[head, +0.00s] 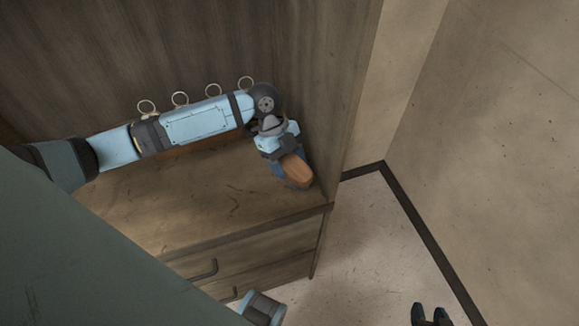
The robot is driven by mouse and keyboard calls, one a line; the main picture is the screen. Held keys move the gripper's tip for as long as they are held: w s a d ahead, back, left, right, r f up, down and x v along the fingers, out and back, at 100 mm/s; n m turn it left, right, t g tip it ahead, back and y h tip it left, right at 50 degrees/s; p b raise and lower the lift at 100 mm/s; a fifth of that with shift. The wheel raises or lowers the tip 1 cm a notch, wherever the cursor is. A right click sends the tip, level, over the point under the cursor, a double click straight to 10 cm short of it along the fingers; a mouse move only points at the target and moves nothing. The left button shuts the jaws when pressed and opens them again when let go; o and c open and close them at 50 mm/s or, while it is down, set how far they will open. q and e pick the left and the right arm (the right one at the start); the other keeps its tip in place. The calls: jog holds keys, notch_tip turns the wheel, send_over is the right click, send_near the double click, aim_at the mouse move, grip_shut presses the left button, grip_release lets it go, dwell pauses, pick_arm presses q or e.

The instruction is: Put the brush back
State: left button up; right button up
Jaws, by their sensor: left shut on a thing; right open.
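My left gripper (284,155) is at the right end of the wooden shelf top, close to the cabinet's side wall. It is shut on the brush (297,171), of which a rounded orange-brown wooden part shows. The rest of the brush is hidden by the gripper. A small dark blue part shows just beneath the gripper; I cannot tell what it belongs to. My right gripper (430,317) shows only as two dark fingertips at the bottom edge, apart and empty, over the pale floor.
Several metal rings (180,98) stand in a row behind my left arm. The wooden worktop (190,205) is bare in front of it, with handled drawers (245,258) below. A wall (500,130) with dark skirting bounds the floor at right.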

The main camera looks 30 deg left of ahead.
pick_arm(q)
jog(key=shift+f, duration=0.9)
jog(key=shift+w+d+f, duration=0.1)
jog(key=shift+w+f, duration=0.05)
jog(key=shift+f, duration=0.1)
jog(key=o, duration=1.1)
jog(key=shift+c, duration=0.2)
jog(key=p+v, duration=0.1)
jog(key=v, duration=1.1)
jog(key=shift+r, duration=0.1)
